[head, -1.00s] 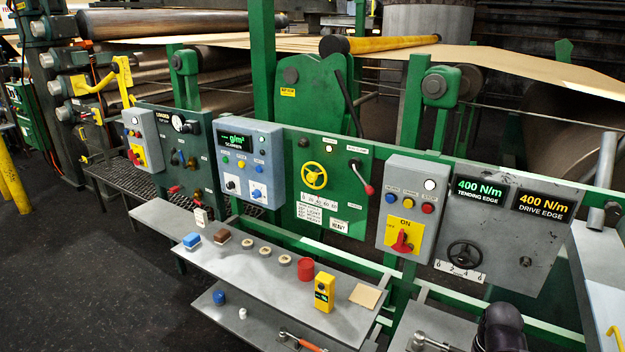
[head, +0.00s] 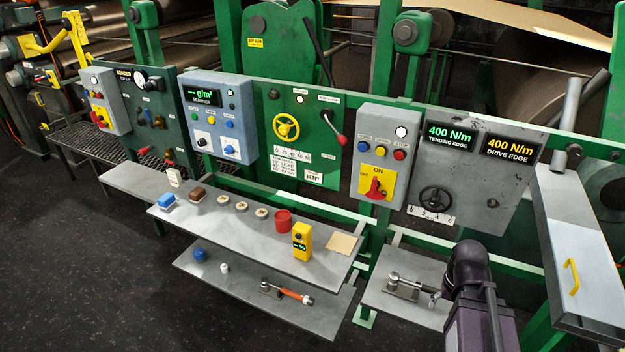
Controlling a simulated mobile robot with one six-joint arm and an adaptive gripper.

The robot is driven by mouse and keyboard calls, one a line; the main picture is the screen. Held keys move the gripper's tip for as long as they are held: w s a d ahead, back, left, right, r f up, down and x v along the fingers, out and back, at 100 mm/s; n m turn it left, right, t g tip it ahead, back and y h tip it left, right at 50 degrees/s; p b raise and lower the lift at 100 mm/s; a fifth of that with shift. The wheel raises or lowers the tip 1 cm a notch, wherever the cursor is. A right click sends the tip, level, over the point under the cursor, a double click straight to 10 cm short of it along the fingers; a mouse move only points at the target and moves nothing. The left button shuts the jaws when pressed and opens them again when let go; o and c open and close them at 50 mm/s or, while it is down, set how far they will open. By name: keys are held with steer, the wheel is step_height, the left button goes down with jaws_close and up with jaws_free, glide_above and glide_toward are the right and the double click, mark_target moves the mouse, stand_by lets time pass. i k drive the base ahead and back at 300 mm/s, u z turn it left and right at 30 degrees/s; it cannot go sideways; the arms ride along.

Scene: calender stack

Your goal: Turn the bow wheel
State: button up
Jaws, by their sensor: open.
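Two handwheels show in the head view, and I cannot read which is labelled bow. A yellow spoked wheel (head: 286,126) sits on the green panel (head: 322,149), above a numbered scale strip. A black spoked wheel (head: 436,199) sits low on the grey panel (head: 476,198), with a curved white scale strip (head: 431,215) below its hub. Nothing touches either wheel. My dark purple and black arm rises at the lower right, below the grey panel. My gripper itself is not visible.
The grey box (head: 381,152) with a red switch stands between the wheels. A shelf (head: 240,248) with several small items juts out below. A sloping grey cover (head: 590,240) stands at right. Dark floor (head: 80,270) is clear at left.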

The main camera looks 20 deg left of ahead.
mark_target(284, 129)
steer(key=k, duration=1.3)
steer(key=u, duration=0.65)
steer(key=i, duration=1.45)
